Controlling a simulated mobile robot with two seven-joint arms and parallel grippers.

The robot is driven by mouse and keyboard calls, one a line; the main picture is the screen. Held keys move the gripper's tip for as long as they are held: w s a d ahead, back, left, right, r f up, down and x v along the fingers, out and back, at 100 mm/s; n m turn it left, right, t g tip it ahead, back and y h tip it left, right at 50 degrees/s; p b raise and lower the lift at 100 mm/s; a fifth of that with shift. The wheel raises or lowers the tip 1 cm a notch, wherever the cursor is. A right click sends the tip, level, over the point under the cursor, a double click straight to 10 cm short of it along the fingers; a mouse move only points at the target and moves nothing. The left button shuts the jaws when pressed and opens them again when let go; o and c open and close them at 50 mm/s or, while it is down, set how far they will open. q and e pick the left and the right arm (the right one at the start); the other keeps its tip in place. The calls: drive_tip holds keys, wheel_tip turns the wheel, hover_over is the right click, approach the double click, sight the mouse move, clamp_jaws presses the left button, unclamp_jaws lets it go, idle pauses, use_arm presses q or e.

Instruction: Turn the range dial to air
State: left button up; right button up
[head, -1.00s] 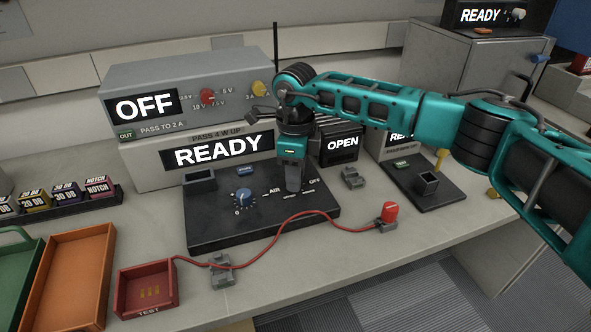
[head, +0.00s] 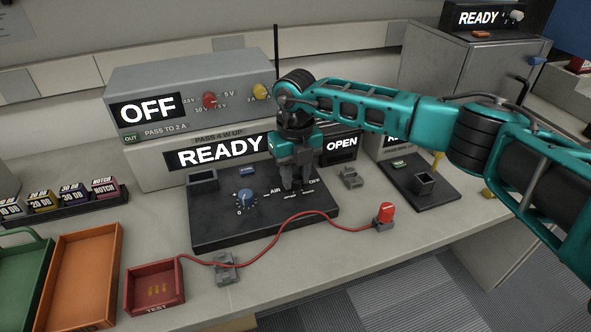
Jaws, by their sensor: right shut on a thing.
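The range dial sits on the black panel (head: 225,232), between the printed AIR label (head: 275,191) on its left and the OFF label on its right. My right gripper (head: 297,188) points down over this spot with its fingers at the panel, shut on the dial. The fingers hide the dial, so its pointer cannot be read. A blue knob (head: 245,197) with a scale marked 0 is left of the gripper on the same panel. My left gripper is not in view.
A red TEST tray (head: 140,290) and an orange tray (head: 82,275) stand at the left. Boxes reading OFF and READY stand behind the panel.

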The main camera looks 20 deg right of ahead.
sight(295, 179)
drive_tip(key=shift+r+m, duration=0.1)
drive_tip(key=shift+m, duration=0.3)
drive_tip(key=shift+m+p, duration=0.4)
drive_tip(key=shift+m, duration=0.4)
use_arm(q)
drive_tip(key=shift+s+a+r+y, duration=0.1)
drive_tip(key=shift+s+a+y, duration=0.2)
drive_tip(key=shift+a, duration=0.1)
use_arm(e)
drive_tip(key=shift+m, duration=0.4)
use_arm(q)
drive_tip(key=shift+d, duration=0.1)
use_arm(e)
drive_tip(key=o, duration=1.1)
drive_tip(key=shift+c, duration=0.2)
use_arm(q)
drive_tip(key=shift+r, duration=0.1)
use_arm(e)
wheel_tip(295, 179, up, 13)
